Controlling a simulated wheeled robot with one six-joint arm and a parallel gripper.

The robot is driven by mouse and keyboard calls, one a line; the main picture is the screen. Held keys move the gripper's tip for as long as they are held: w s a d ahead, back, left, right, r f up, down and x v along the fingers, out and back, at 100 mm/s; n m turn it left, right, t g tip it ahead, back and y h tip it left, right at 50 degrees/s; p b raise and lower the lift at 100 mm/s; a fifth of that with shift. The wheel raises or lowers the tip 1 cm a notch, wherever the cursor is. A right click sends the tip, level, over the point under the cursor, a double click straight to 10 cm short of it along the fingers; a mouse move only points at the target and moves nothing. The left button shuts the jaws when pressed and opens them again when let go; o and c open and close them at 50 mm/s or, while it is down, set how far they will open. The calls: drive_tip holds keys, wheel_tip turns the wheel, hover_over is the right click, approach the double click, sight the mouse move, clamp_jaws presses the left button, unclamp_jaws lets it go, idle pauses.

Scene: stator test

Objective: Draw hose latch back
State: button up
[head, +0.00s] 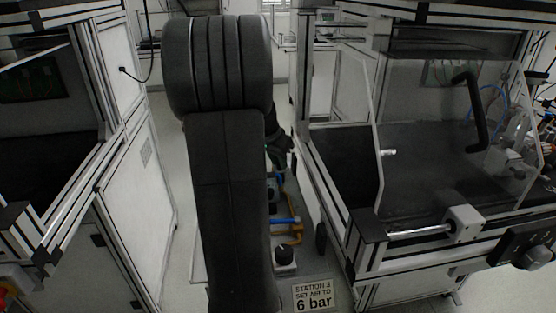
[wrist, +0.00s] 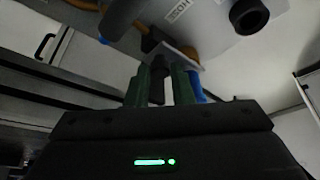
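In the wrist view my gripper (wrist: 160,78) shows two green fingers standing apart, with a small dark piece (wrist: 157,90) in the gap. A pale gap shows beside that piece, and I see no clear grip on it. Just beyond the fingertips are a grey bracket (wrist: 182,57), an orange-brown hose part (wrist: 188,52) and a blue piece (wrist: 197,88). I cannot tell which part is the latch. In the head view my gripper is mostly hidden behind my arm, close to the blue hose fitting (head: 287,220) and orange tubing (head: 294,205) on the grey panel.
A black knob (head: 284,256) stands on the panel, also in the wrist view (wrist: 249,15). A sign (head: 313,295) reads "STATION 3 SET AIR TO 6 bar". A framed machine with a clear guard (head: 460,130) stands right. A white cabinet (head: 140,170) stands left.

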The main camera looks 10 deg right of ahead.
sight(279, 165)
clamp_jaws()
drive_tip(key=shift+s, duration=0.1)
drive_tip(key=shift+s+b, duration=0.45)
drive_tip(key=shift+s, duration=1.15)
drive_tip(key=o, duration=0.6)
unclamp_jaws()
drive_tip(key=shift+c, duration=0.2)
drive_tip(key=shift+r, duration=0.1)
